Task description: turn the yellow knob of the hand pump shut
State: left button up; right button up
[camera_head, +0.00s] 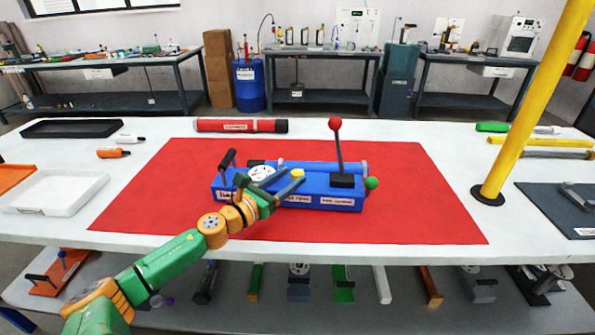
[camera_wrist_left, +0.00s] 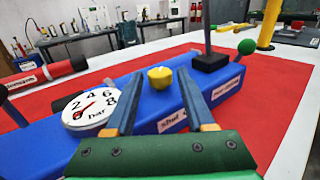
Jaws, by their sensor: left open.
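The blue hand pump (camera_head: 325,199) sits on the red mat (camera_head: 420,215). Its yellow knob (camera_head: 298,174) is on top, between the white gauge (camera_head: 262,173) and the black lever base (camera_head: 342,181). A lever with a red ball (camera_head: 335,123) stands upright. My left gripper (camera_head: 288,184) is open, its fingers reaching over the pump toward the knob. In the left wrist view the knob (camera_wrist_left: 160,77) shows just beyond and between the two fingertips (camera_wrist_left: 157,78); I cannot tell whether they touch it. My right gripper is not in view.
A red tube (camera_head: 241,126) lies behind the mat. A yellow post (camera_head: 530,95) stands at the table's right. A white tray (camera_head: 55,191) and an orange marker (camera_head: 113,153) are on the left. The mat right of the pump is clear.

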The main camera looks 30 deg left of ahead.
aim_at(298, 172)
pick_arm(q)
jog(key=shift+w, duration=1.15)
jog(key=shift+w+d, duration=0.15)
jog(key=shift+w, duration=0.55)
grip_shut()
